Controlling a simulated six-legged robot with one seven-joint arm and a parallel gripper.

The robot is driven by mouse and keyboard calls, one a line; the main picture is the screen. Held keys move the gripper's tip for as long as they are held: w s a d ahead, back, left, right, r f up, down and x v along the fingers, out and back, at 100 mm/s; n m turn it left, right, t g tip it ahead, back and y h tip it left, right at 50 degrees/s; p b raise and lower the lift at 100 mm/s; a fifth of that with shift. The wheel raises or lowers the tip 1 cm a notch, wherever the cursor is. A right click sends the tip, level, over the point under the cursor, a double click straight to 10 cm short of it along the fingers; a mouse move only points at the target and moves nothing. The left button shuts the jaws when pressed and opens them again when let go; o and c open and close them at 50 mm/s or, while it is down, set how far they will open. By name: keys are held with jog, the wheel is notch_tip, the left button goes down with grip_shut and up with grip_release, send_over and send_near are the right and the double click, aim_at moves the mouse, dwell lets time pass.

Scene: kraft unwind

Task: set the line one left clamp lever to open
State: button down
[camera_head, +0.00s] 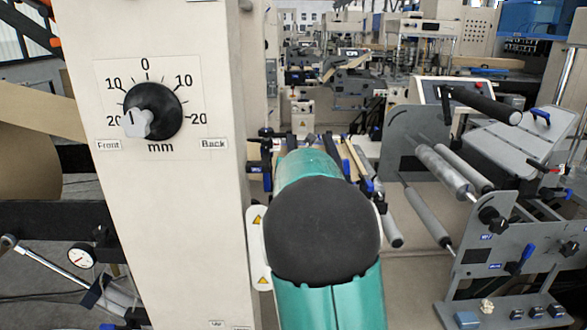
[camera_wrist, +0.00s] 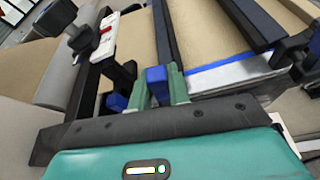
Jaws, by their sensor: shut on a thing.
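In the wrist view my gripper (camera_wrist: 158,84) has its two green fingers on either side of a blue-tipped lever (camera_wrist: 157,76), closed on it. This looks like the clamp lever, but no label on it can be read. A second blue knob (camera_wrist: 115,102) sits just left of the fingers, apart from them. In the head view my teal arm with its black joint reaches forward and hides the gripper and the held lever.
A cream post with a dial (camera_head: 154,111) stands close on the left. A grey roller frame (camera_head: 415,150) stands on the right. In the wrist view, kraft web (camera_wrist: 135,42), dark bars and a blue-edged metal plate (camera_wrist: 230,74) lie close beyond the fingers.

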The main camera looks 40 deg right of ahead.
jog(key=shift+w+a, duration=0.1)
jog(key=shift+a, duration=0.1)
dwell(0.3)
jog(key=c, duration=1.3)
grip_release()
jog(key=shift+d, duration=0.1)
